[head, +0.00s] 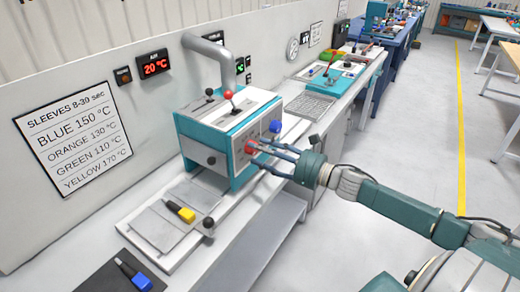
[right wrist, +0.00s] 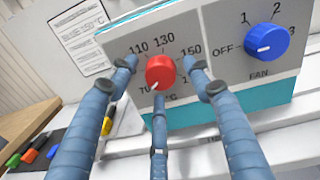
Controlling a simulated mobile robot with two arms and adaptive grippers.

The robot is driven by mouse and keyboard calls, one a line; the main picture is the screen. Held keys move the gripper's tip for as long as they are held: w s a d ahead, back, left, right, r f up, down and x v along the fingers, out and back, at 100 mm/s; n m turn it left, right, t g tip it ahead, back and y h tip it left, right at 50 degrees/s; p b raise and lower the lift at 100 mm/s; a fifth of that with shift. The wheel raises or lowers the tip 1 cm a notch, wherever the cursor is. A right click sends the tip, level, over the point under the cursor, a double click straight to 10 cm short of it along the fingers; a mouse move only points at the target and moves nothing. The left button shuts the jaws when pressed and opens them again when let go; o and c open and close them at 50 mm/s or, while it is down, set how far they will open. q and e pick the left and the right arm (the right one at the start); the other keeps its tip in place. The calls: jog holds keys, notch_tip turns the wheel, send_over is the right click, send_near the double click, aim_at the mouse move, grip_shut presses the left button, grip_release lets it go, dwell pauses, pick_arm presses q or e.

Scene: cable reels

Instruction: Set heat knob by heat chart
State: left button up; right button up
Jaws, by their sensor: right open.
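The heat chart (head: 75,138) on the left wall reads blue 150, orange 130, green 110 and yellow 170 °C. The teal and white heating machine (head: 205,143) stands on the bench. Its red heat knob (right wrist: 160,70) sits on a dial with 70, 110, 130 and 150 visible; its white mark points to the lower left, towards 70. My right gripper (head: 262,153) is open at the front panel, its three fingers spread around the red knob in the right wrist view (right wrist: 161,83). I cannot tell whether they touch it. My left gripper is not in view.
A blue fan knob (right wrist: 267,40) is right of the heat knob, near a finger. A yellow-handled piece (head: 181,211) lies on a plate before the machine, and a blue-handled piece (head: 140,281) lies nearer. A wall display (head: 154,65) reads 20 °C.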

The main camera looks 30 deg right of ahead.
jog(key=shift+w+a, duration=0.15)
jog(key=shift+w, duration=0.15)
jog(key=c, duration=1.2)
